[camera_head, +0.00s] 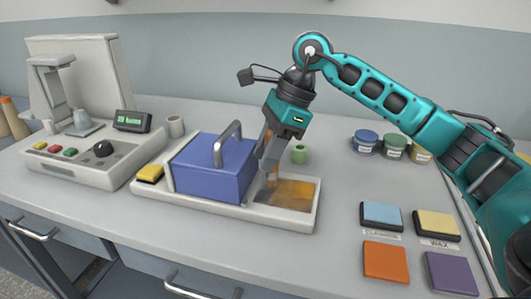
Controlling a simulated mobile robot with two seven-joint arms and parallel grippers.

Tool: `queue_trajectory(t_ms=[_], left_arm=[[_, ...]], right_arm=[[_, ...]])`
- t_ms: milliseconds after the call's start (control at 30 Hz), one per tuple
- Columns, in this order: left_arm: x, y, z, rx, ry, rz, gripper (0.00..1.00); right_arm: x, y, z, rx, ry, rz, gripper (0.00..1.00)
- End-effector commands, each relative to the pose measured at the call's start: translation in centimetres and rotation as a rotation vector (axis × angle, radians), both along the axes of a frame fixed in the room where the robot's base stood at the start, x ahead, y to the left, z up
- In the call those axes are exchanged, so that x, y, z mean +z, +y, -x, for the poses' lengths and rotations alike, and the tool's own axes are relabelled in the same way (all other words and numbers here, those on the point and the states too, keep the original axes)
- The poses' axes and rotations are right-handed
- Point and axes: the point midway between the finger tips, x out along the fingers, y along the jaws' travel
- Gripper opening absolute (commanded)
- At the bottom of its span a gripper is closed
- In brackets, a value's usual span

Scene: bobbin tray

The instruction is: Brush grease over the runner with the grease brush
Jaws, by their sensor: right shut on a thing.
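My right gripper (262,190) reaches down over a shallow pale tray (225,212), close to the right side of a blue block with a grey handle (213,168). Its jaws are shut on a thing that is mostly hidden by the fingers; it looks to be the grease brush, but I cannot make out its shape. An amber, glossy patch (295,190) covers the tray's floor just right of the fingers. I cannot tell for sure which part is the runner. My left gripper is not in view.
A small green cylinder (299,153) stands behind the tray. A yellow pad (150,173) lies at its left end. A control box (90,155) stands at left. Jars (366,141) stand at back right. Blue (381,216), yellow, orange (386,261) and purple pads lie at front right.

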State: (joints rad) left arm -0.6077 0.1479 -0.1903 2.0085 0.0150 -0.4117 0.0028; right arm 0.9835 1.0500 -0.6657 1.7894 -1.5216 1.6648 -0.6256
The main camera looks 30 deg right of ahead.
Motion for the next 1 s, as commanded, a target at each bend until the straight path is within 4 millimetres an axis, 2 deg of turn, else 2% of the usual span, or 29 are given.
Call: queue_trajectory(t_ms=[533, 1000], left_arm=[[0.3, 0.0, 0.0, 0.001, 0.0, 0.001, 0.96], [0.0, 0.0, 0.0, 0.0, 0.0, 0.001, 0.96]], right_arm=[[-0.1, -1.4, -1.2, 0.001, 0.0, 0.001, 0.04], [-0.2, 0.0, 0.0, 0.002, -0.001, 0.0, 0.04]])
